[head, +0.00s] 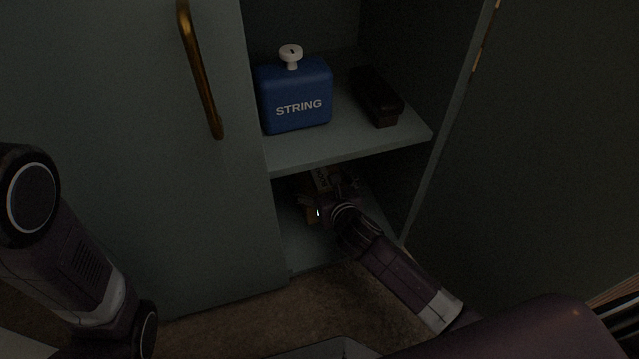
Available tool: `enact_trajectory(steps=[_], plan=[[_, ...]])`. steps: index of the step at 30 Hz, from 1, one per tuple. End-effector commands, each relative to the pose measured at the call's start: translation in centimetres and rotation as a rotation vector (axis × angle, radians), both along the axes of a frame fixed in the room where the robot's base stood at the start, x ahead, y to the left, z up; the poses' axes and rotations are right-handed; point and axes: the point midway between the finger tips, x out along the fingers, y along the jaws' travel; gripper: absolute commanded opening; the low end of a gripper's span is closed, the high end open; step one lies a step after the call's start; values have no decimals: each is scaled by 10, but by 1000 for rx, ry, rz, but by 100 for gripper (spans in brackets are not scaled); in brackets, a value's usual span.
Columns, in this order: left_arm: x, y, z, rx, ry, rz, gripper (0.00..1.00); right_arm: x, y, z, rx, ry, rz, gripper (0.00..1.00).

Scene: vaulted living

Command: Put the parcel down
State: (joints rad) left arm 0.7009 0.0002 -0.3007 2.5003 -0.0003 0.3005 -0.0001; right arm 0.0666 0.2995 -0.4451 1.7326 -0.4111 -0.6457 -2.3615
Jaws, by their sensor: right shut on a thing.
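The parcel (321,179) is a small brownish box, mostly hidden, in the lower compartment of the open cabinet. My right gripper (327,192) reaches into that compartment under the shelf and is shut on the parcel. The shelf edge and the gripper hide much of it, and in the dim light I cannot tell whether it touches the compartment floor. My left arm shows at the left edge, but its gripper is out of view.
A blue box marked STRING (296,95) with a white knob and a dark oblong object (376,97) stand on the shelf (350,146) above. A closed door with a brass handle (199,70) is left; an open door (540,150) is right. The compartment floor (305,248) has bare room in front.

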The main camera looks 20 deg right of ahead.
Motion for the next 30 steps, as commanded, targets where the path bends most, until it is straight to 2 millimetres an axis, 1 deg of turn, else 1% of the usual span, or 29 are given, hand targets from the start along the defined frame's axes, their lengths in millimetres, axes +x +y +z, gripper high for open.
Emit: enact_trajectory(steps=[1, 3, 10, 11, 14, 15, 22, 25, 30], plan=[[0, 0, 0, 0, 0, 0, 14, 1, 0, 4, 1, -7, 1, 43], [0, 0, 1, 0, 0, 0, 14, 1, 0, 4, 1, -6, 1, 43], [0, 0, 1, 0, 0, 0, 14, 1, 0, 2, 1, -5, 1, 43], [0, 0, 1, 0, 0, 0, 14, 0, 0, -2, 1, 0, 0, 87], [0, 0, 1, 0, 0, 0, 14, 0, 0, -1, 1, 0, 0, 98], [0, 0, 1, 0, 0, 0, 14, 0, 0, -1, 1, 0, 0, 100], [0, 0, 1, 0, 0, 0, 14, 0, 0, -1, 1, 0, 0, 100], [0, 0, 1, 0, 1, 0, 14, 0, 0, 2, 1, -1, 0, 100], [1, 0, 17, 1, 3, 1, 14, -17, -1, 11, -3, 3, 1, 100]])
